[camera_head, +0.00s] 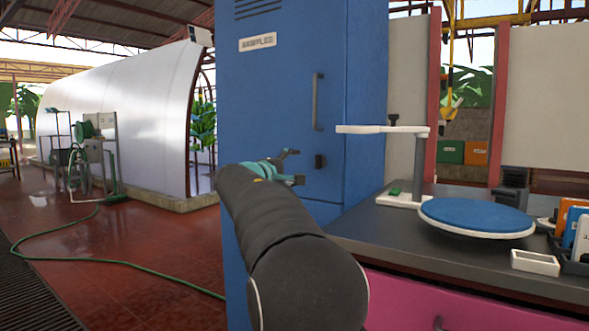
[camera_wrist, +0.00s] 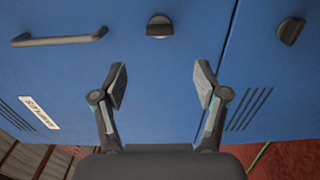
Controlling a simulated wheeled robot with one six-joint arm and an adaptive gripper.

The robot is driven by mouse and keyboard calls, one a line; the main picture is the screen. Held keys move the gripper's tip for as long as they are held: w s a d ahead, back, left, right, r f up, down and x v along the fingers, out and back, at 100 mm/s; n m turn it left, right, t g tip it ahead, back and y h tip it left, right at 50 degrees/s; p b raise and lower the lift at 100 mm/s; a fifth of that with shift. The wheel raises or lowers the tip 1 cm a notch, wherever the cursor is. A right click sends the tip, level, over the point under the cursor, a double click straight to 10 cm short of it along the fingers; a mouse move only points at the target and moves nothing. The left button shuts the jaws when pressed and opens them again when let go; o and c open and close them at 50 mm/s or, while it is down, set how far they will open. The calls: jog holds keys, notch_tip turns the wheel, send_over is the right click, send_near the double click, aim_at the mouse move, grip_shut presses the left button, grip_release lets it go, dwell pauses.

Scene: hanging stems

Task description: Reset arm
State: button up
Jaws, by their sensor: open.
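My gripper (camera_head: 289,167) is in front of the blue cabinet (camera_head: 279,95), at about the height of its dark knob (camera_head: 320,161). In the wrist view, the two fingers of my gripper (camera_wrist: 161,85) stand wide apart with nothing between them. The cabinet door (camera_wrist: 160,70) fills most of that view, with its bar handle (camera_wrist: 60,39) and the knob (camera_wrist: 160,27) beyond the fingertips. My gripper looks apart from the knob and handle. The door looks closed. My dark arm covers the cabinet's lower part in the head view.
A dark counter (camera_head: 375,232) at the right holds a blue round disc (camera_head: 477,216), a white stand (camera_head: 416,165), and a small white tray (camera_head: 535,262). A green hose (camera_head: 130,265) lies across the red floor (camera_head: 100,295) at the left, where there is open room.

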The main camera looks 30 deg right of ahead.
dwell(0.3)
jog(key=s+a+f+m+g+y, duration=0.1)
jog(key=s+a+f+y, duration=0.15)
jog(key=f, duration=0.45)
jog(key=s+a+f+g+y, duration=0.1)
jog(key=s+a+f+y, duration=0.15)
jog(key=f, duration=0.35)
jog(key=s+a+f+m+y, duration=0.1)
jog(key=s+a+f+y, duration=0.15)
jog(key=f, duration=0.45)
jog(key=s+a+f+m+y, duration=0.1)
jog(key=s+a+f+y, duration=0.2)
jog(key=s+a, duration=0.5)
jog(key=s+a+f+y, duration=0.3)
jog(key=s+a, duration=0.5)
jog(key=s, duration=0.3)
jog(key=s+a+f+m+y, duration=0.1)
jog(key=s+a+f+y, duration=0.2)
jog(key=s+a, duration=0.5)
jog(key=shift+s+a+f+m+t+p, duration=0.35)
jog(key=shift+s+f, duration=0.2)
jog(key=shift+s, duration=0.55)
